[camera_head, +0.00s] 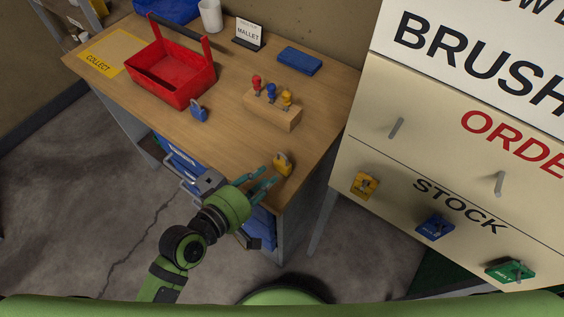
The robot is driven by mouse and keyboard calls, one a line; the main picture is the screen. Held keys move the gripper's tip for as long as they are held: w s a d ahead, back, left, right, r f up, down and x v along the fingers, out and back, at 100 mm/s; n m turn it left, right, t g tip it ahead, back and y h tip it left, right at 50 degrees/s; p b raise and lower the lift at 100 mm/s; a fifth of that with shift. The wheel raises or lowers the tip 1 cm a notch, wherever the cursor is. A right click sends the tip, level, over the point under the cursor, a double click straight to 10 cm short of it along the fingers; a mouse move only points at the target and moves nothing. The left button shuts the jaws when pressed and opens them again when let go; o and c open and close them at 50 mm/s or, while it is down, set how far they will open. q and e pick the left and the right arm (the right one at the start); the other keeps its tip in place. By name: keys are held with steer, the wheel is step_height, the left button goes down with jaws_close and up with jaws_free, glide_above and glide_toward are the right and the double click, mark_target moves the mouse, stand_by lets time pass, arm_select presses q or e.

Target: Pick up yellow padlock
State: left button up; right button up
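The yellow padlock (284,166) stands near the front right edge of the wooden table, its shackle up. My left gripper (268,178) reaches in from the lower left, with its teal fingers apart and pointing at the padlock. The padlock is just beyond the fingertips, and I see nothing held between them. I cannot tell whether a fingertip touches it. My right gripper is not in view.
A blue padlock (199,111) stands beside the red toolbox (171,78). A wooden block (272,112) with red, blue and yellow keys is behind the yellow padlock. The table's middle (225,130) is clear.

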mark_target(282, 155)
arm_select(q)
steer(key=shift+w+d+r+n+t+h, duration=0.15)
steer(key=shift+w+r+n+t, duration=0.2)
steer(key=shift+n, duration=0.2)
steer(key=shift+w+r+n+t+h, duration=0.15)
steer(key=shift+w+r+n+t, duration=0.15)
steer(key=shift+n, duration=0.25)
steer(key=shift+w+d+r, duration=0.15)
steer(key=shift+w+d, duration=0.05)
steer(key=shift+w, duration=0.05)
steer(key=p+x, duration=0.2)
steer(key=x, duration=0.4)
steer(key=shift+d+r, duration=0.15)
steer(key=shift+d, duration=0.05)
steer(key=shift+w+d, duration=0.1)
steer(key=shift+w, duration=0.1)
steer(key=shift+s, duration=0.1)
jaws_close()
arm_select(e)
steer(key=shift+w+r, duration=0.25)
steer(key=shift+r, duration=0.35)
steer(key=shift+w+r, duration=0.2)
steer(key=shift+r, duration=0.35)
